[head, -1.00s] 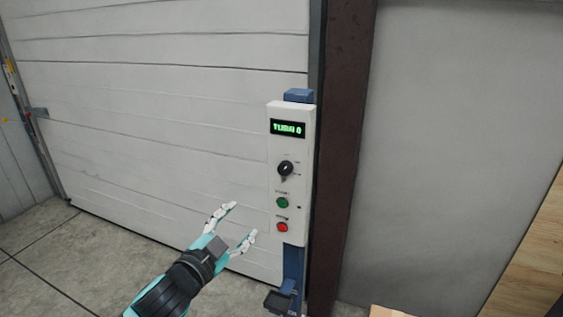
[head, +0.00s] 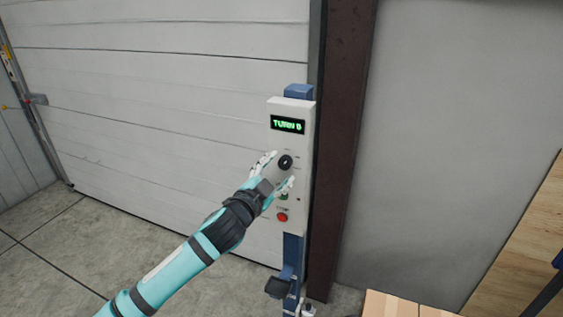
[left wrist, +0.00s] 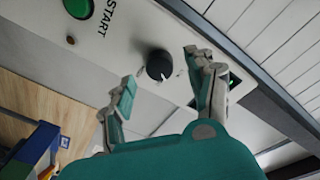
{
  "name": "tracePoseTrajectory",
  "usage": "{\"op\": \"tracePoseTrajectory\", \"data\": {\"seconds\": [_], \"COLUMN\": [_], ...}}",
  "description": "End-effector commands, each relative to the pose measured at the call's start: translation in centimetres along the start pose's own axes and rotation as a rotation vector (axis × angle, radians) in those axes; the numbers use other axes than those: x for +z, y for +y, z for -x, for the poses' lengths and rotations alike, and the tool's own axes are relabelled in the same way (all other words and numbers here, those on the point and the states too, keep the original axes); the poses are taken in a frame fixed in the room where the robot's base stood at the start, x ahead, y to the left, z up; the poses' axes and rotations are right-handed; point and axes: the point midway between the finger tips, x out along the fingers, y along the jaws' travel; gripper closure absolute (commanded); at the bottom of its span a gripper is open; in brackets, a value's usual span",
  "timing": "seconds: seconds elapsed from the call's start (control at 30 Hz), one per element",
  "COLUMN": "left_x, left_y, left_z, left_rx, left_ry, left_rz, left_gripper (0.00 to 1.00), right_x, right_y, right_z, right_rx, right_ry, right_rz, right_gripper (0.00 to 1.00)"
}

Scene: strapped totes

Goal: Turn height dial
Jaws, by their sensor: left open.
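The black height dial (head: 285,162) is on a white control panel (head: 305,180) below a green-lit display (head: 288,124) that seems to read "TURN 0". My left gripper (head: 278,170) is open in front of the panel, its fingers on either side of the dial in the head view. In the left wrist view the dial (left wrist: 159,65) shows between and beyond the two open fingertips (left wrist: 160,75), with a white pointer mark on it. I cannot tell whether a finger touches it. My right gripper is not in view.
A green button (left wrist: 79,7) marked START and a red button (head: 282,217) are on the same panel. The panel stands on a blue post (head: 292,255) before a white sectional door (head: 150,120). A dark brown column (head: 343,150) is to the right. A wooden surface (head: 385,304) is at the lower right.

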Motion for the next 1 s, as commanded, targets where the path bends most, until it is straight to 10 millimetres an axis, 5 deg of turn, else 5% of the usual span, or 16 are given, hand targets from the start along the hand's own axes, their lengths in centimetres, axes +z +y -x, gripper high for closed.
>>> {"op": "tracePoseTrajectory", "data": {"seconds": [0.2,0.57,1.0], "left_x": [-0.1,0.0,0.0], "left_y": [0.0,0.0,0.0], "left_z": [-2.2,-2.6,-2.6], "left_rx": [0.000,0.000,0.000], "left_ry": [0.001,0.000,0.000], "left_rz": [0.000,0.000,0.000], "left_gripper": [0.44,0.44,0.99], "right_x": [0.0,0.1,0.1], "right_y": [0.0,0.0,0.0], "right_z": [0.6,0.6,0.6], "right_rx": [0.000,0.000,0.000], "right_ry": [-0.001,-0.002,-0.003], "right_rz": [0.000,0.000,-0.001], "right_gripper": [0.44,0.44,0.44]}}
